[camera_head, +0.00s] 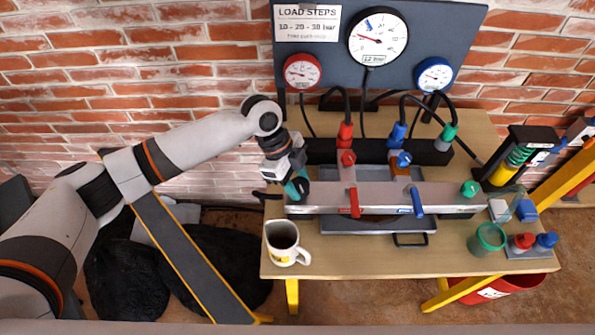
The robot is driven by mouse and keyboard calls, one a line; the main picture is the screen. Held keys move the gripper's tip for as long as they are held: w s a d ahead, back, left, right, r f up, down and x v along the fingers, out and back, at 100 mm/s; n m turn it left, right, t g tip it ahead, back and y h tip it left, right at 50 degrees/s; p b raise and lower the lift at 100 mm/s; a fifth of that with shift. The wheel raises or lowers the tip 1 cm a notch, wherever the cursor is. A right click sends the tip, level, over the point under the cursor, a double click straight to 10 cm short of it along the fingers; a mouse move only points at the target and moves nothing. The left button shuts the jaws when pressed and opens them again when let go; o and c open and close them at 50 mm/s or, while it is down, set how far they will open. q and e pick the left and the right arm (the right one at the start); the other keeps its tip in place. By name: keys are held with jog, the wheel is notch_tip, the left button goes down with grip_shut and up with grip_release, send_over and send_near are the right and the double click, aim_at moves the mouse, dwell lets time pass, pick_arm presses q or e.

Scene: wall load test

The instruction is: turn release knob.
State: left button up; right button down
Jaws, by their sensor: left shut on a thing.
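My left gripper (299,189) reaches in from the left and points down at the left end of the grey metal beam (325,197) on the bench. Its teal fingers are shut on a small dark knob there, which the fingers mostly hide. I cannot tell how far the knob is turned. On the same rig are a red knob (348,158), a blue knob (404,159) and a green knob (470,188). A red lever (354,203) and a blue lever (418,202) hang at the beam's front. My right gripper is not in view.
A gauge panel (333,62) with red, black and blue-rimmed gauges stands behind the rig. Hoses run from it to the fittings. A mug (283,243) stands close in front of the gripper, a green cup (487,239) at the right. The bench front is mostly clear between them.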

pick_arm(q)
jog(key=n+t+p, duration=0.1)
jog(key=n+p, duration=0.2)
jog(key=p, duration=0.1)
jog(key=n+t+p, duration=0.1)
jog(key=n+p, duration=0.3)
jog(key=n+t+p, duration=0.2)
jog(key=n+p, duration=0.1)
jog(key=p, duration=0.1)
jog(key=shift+s+r+n+p, duration=0.3)
jog(key=shift+n+p, duration=0.05)
jog(key=shift+n, duration=0.05)
jog(key=shift+d+f+n+t+y+p, duration=0.15)
jog(key=shift+n+t+y+p, duration=0.35)
jog(key=shift+n+p, duration=0.95)
jog(key=shift+f, duration=0.1)
jog(key=o, duration=1)
jog(key=b+v, duration=0.1)
jog(key=v, duration=1.1)
